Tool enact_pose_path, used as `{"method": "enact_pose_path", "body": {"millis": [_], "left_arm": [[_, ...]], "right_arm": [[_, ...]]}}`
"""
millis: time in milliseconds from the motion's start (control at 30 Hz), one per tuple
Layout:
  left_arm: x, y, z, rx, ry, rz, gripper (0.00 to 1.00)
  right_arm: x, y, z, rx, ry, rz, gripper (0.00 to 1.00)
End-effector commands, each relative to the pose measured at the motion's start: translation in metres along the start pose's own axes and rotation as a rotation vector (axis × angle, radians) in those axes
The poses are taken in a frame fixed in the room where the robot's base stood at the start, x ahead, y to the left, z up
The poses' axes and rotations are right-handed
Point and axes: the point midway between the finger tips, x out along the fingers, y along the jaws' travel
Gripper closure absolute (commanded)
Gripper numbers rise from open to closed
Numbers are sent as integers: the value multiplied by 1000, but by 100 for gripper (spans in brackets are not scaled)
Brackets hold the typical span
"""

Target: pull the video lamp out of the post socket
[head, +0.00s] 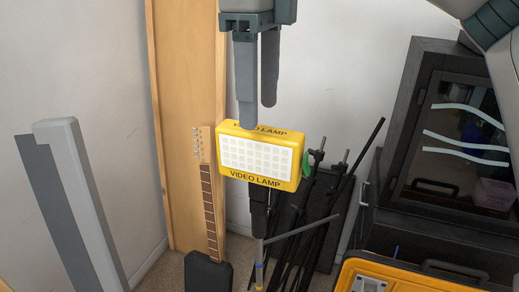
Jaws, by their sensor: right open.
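The video lamp (257,158) is a yellow box with a white grid of light cells and black "VIDEO LAMP" lettering, in the middle of the head view. It sits upright, slightly tilted, above a black post socket (259,208) on a thin stand. The joint between lamp and socket is hard to make out. My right gripper (258,115) comes down from above with its fingers apart. Its light grey fingertip overlaps the lamp's top edge; its dark fingertip ends just above the top. Contact cannot be told. My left gripper (72,205) shows as grey fingers at lower left, away from the lamp.
A guitar (209,205) leans behind the lamp, to its left. Several black stands (320,215) crowd close on its right. A dark cabinet (400,150) fills the right, with an orange-rimmed case (345,275) in front. The wall left of the wooden board (185,110) is bare.

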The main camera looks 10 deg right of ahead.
Motion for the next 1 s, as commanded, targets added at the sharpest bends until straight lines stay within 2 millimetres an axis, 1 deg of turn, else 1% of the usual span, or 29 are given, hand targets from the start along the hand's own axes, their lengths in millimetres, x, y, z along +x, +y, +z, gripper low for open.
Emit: {"method": "enact_pose_path", "body": {"millis": [33, 400, 600, 800, 1000], "left_arm": [[-4, 0, 0, 0, 0, 0, 69], [-20, 0, -2, 0, 1, 0, 69], [-27, 0, -3, 0, 1, 0, 69], [-29, -1, -3, 0, 1, 0, 69], [-29, -1, -3, 0, 0, 0, 69]], "right_arm": [[7, 0, -1, 0, 2, 0, 45], [66, 0, -1, 0, 2, 2, 45], [91, 0, 0, 0, 2, 1, 45], [103, 0, 0, 1, 0, 1, 45], [104, 0, 0, 1, 0, 1, 45]]}}
